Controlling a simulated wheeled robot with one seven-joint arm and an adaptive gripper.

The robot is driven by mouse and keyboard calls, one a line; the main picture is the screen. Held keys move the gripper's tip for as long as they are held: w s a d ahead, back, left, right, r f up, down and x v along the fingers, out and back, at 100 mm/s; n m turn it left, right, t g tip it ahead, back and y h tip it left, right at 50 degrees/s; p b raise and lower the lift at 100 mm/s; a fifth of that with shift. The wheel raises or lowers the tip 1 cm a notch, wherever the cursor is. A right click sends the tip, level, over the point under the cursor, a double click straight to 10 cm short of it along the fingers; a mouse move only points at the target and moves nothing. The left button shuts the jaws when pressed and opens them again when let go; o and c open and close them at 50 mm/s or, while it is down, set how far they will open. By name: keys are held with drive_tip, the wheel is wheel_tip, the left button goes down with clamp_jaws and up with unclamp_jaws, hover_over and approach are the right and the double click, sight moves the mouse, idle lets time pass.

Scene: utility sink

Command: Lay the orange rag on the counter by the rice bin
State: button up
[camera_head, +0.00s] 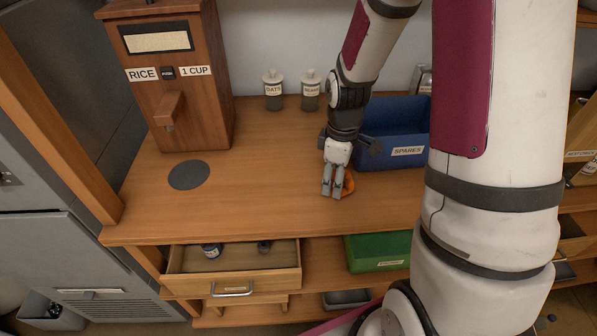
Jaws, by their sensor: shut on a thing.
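The orange rag (348,183) shows as a small bit of orange at the right side of my gripper's fingers. My gripper (332,193) points down over the wooden counter (265,195), in front of the blue bin, and is shut on the rag. Most of the rag is hidden behind the fingers. I cannot tell whether the rag touches the counter. The rice bin (180,75) is a tall wooden dispenser labelled "RICE" and "1 CUP" at the back left of the counter, well left of my gripper.
A dark round mat (189,175) lies in front of the rice bin. Two labelled jars (273,92) stand at the back wall. A blue bin (395,140) labelled "SPARES" is right of my gripper. An open drawer (233,285) juts out below. The counter between mat and gripper is clear.

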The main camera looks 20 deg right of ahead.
hover_over(286, 185)
drive_tip(key=shift+s+d+f+p, duration=0.3)
drive_tip(key=shift+f+p, duration=0.15)
drive_tip(key=shift+f, duration=0.1)
drive_tip(key=shift+w+a+f+p, duration=0.15)
drive_tip(key=shift+f+p, duration=0.1)
drive_tip(key=shift+f, duration=0.65)
drive_tip(key=shift+w+a+f+p, duration=0.1)
drive_tip(key=shift+a+f+p, duration=0.1)
drive_tip(key=shift+f, duration=0.7)
drive_tip(key=o, duration=1.1)
drive_tip(key=shift+o, duration=0.2)
